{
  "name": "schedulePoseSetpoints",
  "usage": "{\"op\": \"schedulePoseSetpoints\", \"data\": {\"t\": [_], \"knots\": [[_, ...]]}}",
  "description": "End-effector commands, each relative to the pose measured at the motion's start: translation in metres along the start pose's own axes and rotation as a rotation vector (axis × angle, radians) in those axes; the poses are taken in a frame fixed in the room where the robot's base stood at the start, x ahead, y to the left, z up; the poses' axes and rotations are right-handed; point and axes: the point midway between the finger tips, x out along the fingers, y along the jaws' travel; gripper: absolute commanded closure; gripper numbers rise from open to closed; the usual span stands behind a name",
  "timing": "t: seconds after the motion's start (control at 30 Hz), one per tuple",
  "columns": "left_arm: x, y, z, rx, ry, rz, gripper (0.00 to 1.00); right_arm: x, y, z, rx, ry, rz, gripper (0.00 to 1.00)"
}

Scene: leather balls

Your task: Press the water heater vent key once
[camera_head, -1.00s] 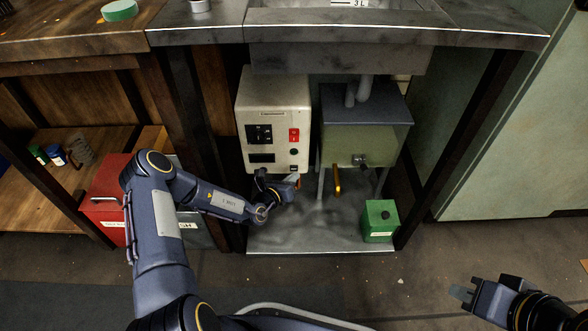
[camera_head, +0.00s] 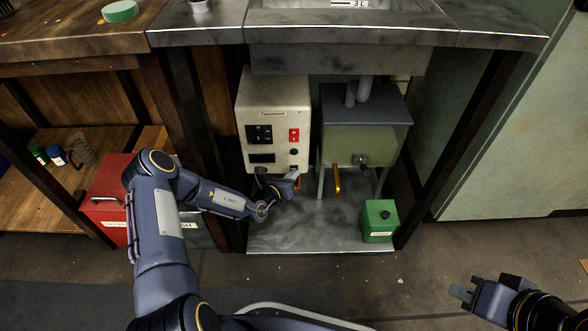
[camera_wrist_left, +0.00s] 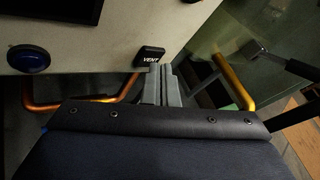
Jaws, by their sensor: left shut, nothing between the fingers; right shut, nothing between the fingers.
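The water heater (camera_head: 272,95) is a cream box under the counter, with a black panel and a red switch on its front; part of it shows in the left wrist view (camera_wrist_left: 95,50). The black vent key (camera_wrist_left: 150,54), marked VENT, sits at the box's lower corner in the left wrist view. My left gripper (camera_wrist_left: 161,68) is shut, its fingertips at the key's lower edge; I cannot tell whether they touch it. In the head view my left gripper (camera_head: 296,177) is below the heater's lower right corner. My right gripper (camera_head: 457,293) is shut and empty at lower right.
A green tank (camera_head: 365,143) with a yellow handle (camera_head: 337,179) stands right of the heater. A small green box (camera_head: 380,221) is on the metal base plate (camera_head: 310,242).

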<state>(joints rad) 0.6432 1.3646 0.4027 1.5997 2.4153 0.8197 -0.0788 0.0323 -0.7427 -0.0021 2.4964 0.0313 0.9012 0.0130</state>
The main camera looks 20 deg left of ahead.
Motion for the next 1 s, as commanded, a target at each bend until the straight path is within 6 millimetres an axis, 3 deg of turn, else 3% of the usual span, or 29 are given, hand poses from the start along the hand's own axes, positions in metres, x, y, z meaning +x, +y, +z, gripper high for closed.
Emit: {"op": "schedulePoseSetpoints", "data": {"t": [1.0], "knots": [[0.0097,0.0052,0.0081,0.004,-0.007,0.001,1.0,0.0004,0.0002,0.0002,0.0,0.0,0.0,1.0]]}}
